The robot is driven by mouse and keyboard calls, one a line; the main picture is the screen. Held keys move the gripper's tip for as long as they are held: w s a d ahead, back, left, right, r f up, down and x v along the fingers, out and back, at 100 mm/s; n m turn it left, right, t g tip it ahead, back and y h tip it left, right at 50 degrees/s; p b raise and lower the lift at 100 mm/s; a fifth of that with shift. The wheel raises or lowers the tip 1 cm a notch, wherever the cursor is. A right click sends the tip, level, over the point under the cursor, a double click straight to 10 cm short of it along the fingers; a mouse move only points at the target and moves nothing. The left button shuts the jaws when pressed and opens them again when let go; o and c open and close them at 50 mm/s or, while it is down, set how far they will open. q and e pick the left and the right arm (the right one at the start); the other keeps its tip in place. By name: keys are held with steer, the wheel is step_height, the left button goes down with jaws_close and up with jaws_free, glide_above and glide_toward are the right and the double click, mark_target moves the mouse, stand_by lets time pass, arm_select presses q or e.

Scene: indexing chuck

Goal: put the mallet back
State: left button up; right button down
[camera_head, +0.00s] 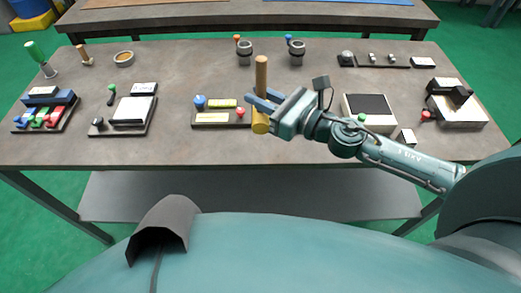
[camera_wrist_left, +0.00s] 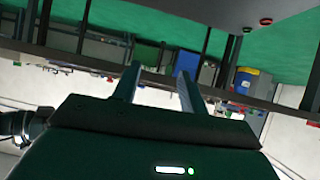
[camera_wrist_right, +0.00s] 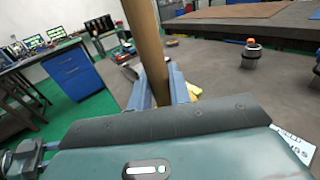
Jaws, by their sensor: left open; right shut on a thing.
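The mallet (camera_head: 261,75) has a tan wooden shaft and a yellowish lower end. In the head view it is upright, in front of the right end of a dark board at the table's middle. My right gripper (camera_head: 263,103) is shut on it. In the right wrist view the wooden shaft (camera_wrist_right: 147,45) rises between the fingers. Whether its lower end touches the table cannot be told. My left gripper (camera_wrist_left: 158,82) shows only in its own wrist view, open and empty, facing the floor and furniture.
The dark board (camera_head: 222,125) with blue and red knobs is beside the mallet. Two grey cups (camera_head: 245,55) (camera_head: 297,55) stand behind. Fixtures (camera_head: 130,112) (camera_head: 370,110) stand left and right. The table (camera_head: 185,75) is bare behind the board.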

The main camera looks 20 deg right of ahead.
mark_target(261, 114)
steer(key=shift+w+d+f+y, duration=0.1)
steer(key=shift+w+y, duration=0.1)
steer(key=shift+y, duration=0.1)
steer(key=shift+g, duration=0.3)
step_height(261, 114, down, 5)
steer(key=b, duration=0.2)
steer(key=shift+f+b, duration=0.15)
steer(key=shift+b, duration=0.2)
step_height(261, 114, down, 4)
steer(key=shift+r+b, duration=0.2)
steer(key=shift+b, duration=0.4)
steer(key=shift+f, duration=0.3)
steer(key=shift+n, duration=0.3)
steer(key=shift+f+b, duration=0.3)
arm_select(q)
steer(key=shift+d+f+n+t, duration=0.15)
steer(key=shift+d+f, duration=0.05)
steer(key=shift+f, duration=0.35)
steer(key=shift+d+f+n+t, duration=0.15)
steer(key=shift+f, duration=0.4)
arm_select(e)
steer(key=c, duration=1.3)
jaws_free()
